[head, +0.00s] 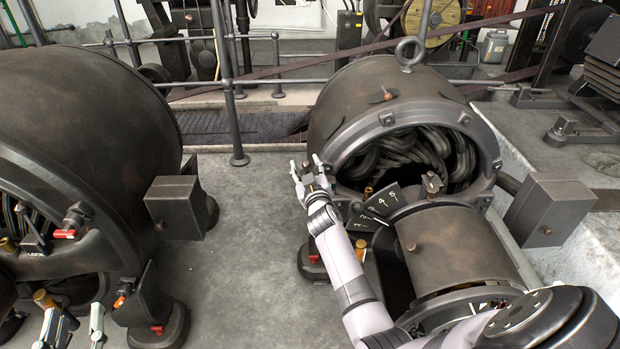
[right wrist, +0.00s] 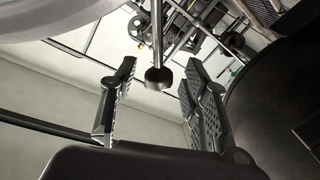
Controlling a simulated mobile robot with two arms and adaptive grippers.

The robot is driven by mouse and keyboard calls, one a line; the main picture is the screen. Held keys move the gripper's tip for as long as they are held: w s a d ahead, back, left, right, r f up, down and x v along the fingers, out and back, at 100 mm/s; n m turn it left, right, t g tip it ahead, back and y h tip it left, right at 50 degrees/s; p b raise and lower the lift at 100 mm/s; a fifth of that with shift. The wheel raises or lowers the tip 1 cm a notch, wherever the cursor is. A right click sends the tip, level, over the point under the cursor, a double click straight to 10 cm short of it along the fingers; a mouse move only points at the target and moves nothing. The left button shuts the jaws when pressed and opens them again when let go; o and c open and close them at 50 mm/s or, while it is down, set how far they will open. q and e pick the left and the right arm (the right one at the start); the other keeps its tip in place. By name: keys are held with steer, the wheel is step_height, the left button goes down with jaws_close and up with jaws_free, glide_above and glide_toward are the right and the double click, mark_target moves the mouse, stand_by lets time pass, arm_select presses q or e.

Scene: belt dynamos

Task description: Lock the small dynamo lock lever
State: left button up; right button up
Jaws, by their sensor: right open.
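The small dynamo (head: 365,110) stands at the right in the head view. A numbered dial plate (head: 380,207) and a small dark knob or lever (head: 432,184) sit at its front rim. I cannot tell for certain which part is the lock lever. My right gripper (head: 307,168) is open and empty, just left of the small dynamo's front rim. In the right wrist view its two fingers (right wrist: 152,108) stand apart with nothing held between them. My left gripper (head: 74,326) is at the bottom left, fingers apart, in front of the big dynamo (head: 90,110).
The big dynamo carries a red-tipped lever (head: 65,234) and a projecting dark box (head: 174,203). Another dark box (head: 552,208) stands right of the small dynamo. A railing post (head: 238,158) rises behind. Grey floor (head: 245,260) is clear between the dynamos.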

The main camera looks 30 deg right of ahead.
steer(key=v, duration=1.1)
steer(key=shift+s+a, duration=0.1)
